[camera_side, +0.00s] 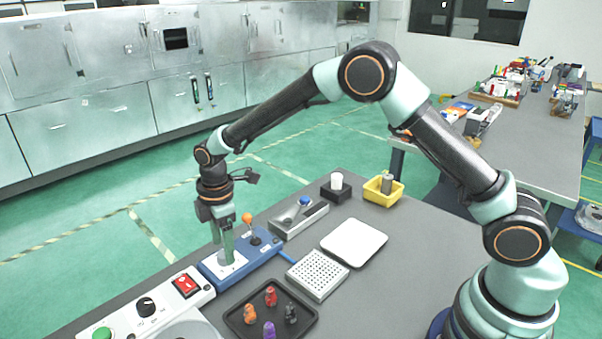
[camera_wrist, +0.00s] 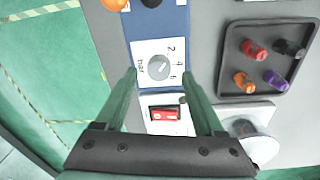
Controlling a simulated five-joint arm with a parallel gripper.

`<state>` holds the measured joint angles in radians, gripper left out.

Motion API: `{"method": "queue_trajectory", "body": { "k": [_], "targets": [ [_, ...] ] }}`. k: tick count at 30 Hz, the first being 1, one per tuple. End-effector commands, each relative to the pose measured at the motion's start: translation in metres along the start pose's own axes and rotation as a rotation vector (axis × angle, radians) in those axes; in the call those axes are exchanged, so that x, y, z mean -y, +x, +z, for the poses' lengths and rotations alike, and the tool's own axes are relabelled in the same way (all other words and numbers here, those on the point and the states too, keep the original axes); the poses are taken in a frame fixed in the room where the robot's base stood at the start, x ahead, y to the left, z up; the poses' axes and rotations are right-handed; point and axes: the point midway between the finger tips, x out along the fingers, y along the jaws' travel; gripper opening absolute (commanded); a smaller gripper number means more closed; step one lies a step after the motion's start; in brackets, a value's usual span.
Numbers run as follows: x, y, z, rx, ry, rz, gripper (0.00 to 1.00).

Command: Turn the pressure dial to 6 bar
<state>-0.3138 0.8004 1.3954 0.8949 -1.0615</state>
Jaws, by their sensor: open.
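The pressure dial (camera_wrist: 159,67) is a small round grey knob on a white plate marked 2, 4, 6 and bar, set in a blue panel (camera_wrist: 160,20). Its pointer is too small to read surely. My gripper (camera_wrist: 159,76) is open, with one green finger on each side of the dial in the wrist view. In the side view my gripper (camera_side: 226,258) points straight down over the white plate (camera_side: 240,259), and its fingers hide the dial. I cannot tell whether the fingers touch the knob.
An orange-topped lever (camera_side: 247,218) stands on the panel close beside my fingers. A white box with a red switch (camera_side: 187,285) and black knob (camera_side: 146,306) adjoins it. A dark tray (camera_side: 236,321) holds several coloured pieces. A perforated block (camera_side: 318,275) and white pad (camera_side: 353,242) lie right.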

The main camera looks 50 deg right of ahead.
Motion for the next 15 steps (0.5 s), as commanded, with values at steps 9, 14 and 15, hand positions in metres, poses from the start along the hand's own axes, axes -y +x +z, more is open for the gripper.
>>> {"method": "queue_trajectory", "body": {
  "k": [9, 14, 15],
  "targets": [
    [-0.001, 0.021, 0.001, 0.000, 0.000, 0.001, 0.71],
    [-0.001, 0.021, 0.001, -0.001, 0.000, 0.001, 0.71],
    [-0.001, 0.020, 0.000, -0.001, 0.000, 0.001, 0.71]
  ]
}}
